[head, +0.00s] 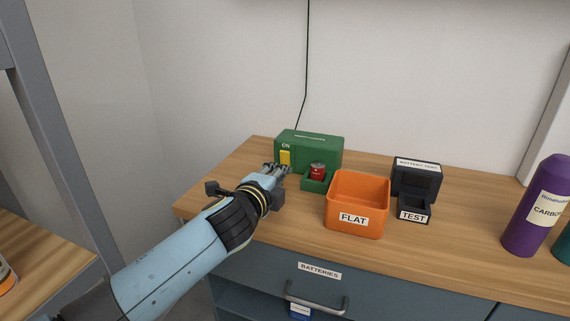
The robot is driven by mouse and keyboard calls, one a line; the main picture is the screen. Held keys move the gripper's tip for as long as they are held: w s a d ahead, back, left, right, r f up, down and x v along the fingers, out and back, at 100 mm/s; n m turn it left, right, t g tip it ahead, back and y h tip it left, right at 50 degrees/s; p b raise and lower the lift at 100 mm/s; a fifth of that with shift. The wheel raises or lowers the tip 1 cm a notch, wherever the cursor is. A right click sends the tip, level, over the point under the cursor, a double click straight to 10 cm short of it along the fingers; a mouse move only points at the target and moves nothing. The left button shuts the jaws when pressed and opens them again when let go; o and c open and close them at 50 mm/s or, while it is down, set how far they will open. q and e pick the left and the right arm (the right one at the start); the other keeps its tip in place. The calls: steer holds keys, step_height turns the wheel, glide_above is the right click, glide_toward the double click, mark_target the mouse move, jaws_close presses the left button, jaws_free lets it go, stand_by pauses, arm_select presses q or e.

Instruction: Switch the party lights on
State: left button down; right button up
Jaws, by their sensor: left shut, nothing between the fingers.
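A green box (322,151) with a yellow switch (286,158) under an "ON" label stands at the back left of the wooden counter. The gripper hides the box's lower left. No party lights show in view. My right gripper is not in view.
An orange bin (372,188) marked "FLAT" and a black battery tester (416,177) with a "TEST" tray stand to the right. A purple bottle (535,206) stands at the far right. A drawer handle (317,304) juts out below the counter (467,246).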

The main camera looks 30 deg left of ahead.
mark_target(291, 156)
arm_select(q)
steer(key=w, duration=0.2)
steer(key=shift+w+a+r+p, duration=0.25)
steer(key=shift+w+a+p, duration=0.05)
steer(key=shift+w+a, duration=0.15)
steer(key=shift+w, duration=0.45)
steer(key=shift+w+a+r+p, duration=0.15)
steer(key=shift+w+r+p, duration=0.15)
steer(key=shift+w+r, duration=0.2)
steer(key=shift+f, duration=0.2)
steer(key=shift+s, duration=0.1)
